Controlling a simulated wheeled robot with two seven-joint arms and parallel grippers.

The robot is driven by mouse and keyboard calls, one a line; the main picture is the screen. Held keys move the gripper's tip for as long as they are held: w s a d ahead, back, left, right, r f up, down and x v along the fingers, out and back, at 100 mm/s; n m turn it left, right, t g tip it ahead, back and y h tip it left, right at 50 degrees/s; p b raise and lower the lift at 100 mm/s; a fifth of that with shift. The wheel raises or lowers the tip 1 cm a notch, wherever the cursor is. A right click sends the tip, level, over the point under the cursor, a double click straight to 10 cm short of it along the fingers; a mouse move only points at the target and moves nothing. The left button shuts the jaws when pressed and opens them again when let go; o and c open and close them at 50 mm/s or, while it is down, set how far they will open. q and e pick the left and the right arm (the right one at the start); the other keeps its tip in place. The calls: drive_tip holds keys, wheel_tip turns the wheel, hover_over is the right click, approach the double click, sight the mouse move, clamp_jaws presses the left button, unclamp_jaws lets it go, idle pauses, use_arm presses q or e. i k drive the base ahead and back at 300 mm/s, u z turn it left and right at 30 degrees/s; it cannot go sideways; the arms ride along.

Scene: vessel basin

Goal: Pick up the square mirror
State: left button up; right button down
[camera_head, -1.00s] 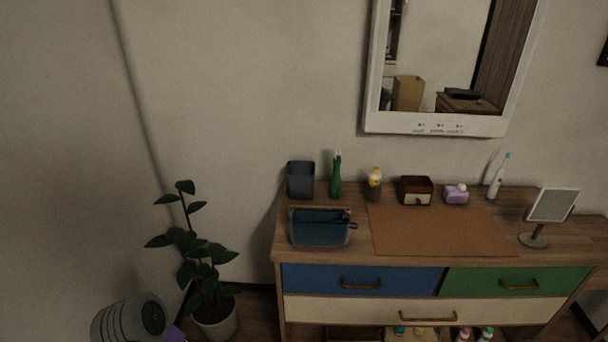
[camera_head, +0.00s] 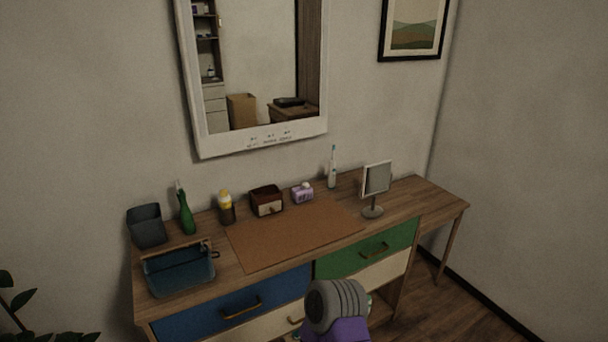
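The square mirror (camera_head: 377,180) stands upright on a thin stem with a round base at the right part of the wooden dresser (camera_head: 425,196). It has a pale frame and a grey face. Its base rests on the dresser top, right of the brown mat. Nothing touches it or covers it. Neither of my grippers shows in the view. Only a grey ribbed part of one of my arms, with purple below it, shows at the bottom centre, in front of the drawers.
On the dresser are a blue basket (camera_head: 180,272), a dark cup (camera_head: 147,227), a green bottle (camera_head: 186,213), a yellow-topped bottle (camera_head: 226,207), a small box (camera_head: 266,201), a purple item (camera_head: 302,193) and an electric toothbrush (camera_head: 332,170). The brown mat (camera_head: 290,235) is bare. A large mirror (camera_head: 258,70) hangs above.

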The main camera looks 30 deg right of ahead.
sight(372, 211)
drive_tip(key=z, duration=2.35)
drive_tip(key=i, duration=1.6)
drive_tip(key=u, duration=2.1)
